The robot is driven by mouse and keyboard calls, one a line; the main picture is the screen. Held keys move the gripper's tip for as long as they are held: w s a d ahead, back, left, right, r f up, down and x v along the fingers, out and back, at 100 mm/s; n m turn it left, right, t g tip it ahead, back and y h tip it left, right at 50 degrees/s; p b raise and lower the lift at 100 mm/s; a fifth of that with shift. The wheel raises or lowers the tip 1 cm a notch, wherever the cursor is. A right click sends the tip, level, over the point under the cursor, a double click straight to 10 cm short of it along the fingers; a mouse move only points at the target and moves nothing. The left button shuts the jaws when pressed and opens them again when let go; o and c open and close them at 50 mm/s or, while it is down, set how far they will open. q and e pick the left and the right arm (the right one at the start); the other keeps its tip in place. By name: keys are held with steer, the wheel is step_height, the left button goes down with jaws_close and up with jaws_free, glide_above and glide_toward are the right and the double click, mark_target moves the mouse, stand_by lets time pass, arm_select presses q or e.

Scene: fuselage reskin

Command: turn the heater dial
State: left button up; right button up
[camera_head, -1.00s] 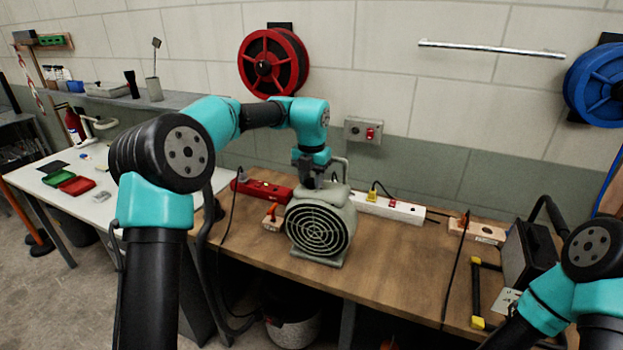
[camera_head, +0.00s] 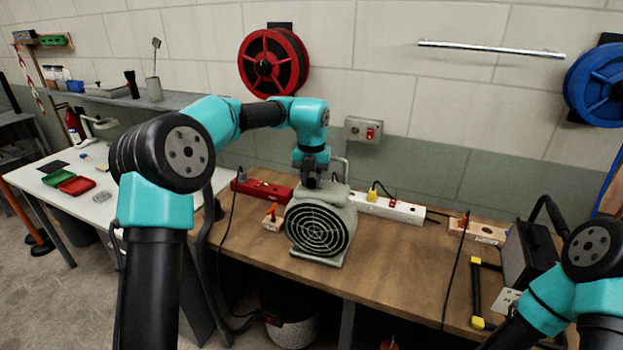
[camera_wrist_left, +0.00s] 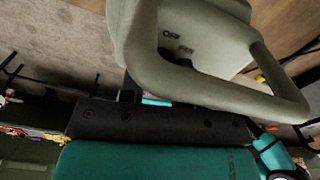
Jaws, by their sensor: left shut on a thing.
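The heater (camera_head: 320,226) is a grey-green box with a round black front grille, standing on the wooden workbench. My left gripper (camera_head: 313,185) points down at the heater's top, in front of its carry handle (camera_head: 341,166), and is shut on the dial. In the left wrist view the heater (camera_wrist_left: 222,45) fills the upper middle, with its handle (camera_wrist_left: 205,95) looping near the camera. Dark dial parts (camera_wrist_left: 180,58) sit by small lettering reading "OFF"; the fingertips hide most of the dial. My right arm shows at the lower right of the head view; its gripper is out of frame.
A red power strip (camera_head: 262,190) and a white power strip (camera_head: 390,207) lie behind the heater. A small orange-and-wood item (camera_head: 272,219) sits left of it. A black case (camera_head: 530,255) stands at the right. The bench front is clear right of the heater.

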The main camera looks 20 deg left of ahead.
mark_target(311, 180)
arm_select(q)
steer(key=o, duration=0.9)
steer(key=shift+o, duration=0.2)
steer(key=shift+r, duration=0.15)
step_height(311, 180, up, 17)
steer(key=shift+r, duration=0.1)
stand_by(0.3)
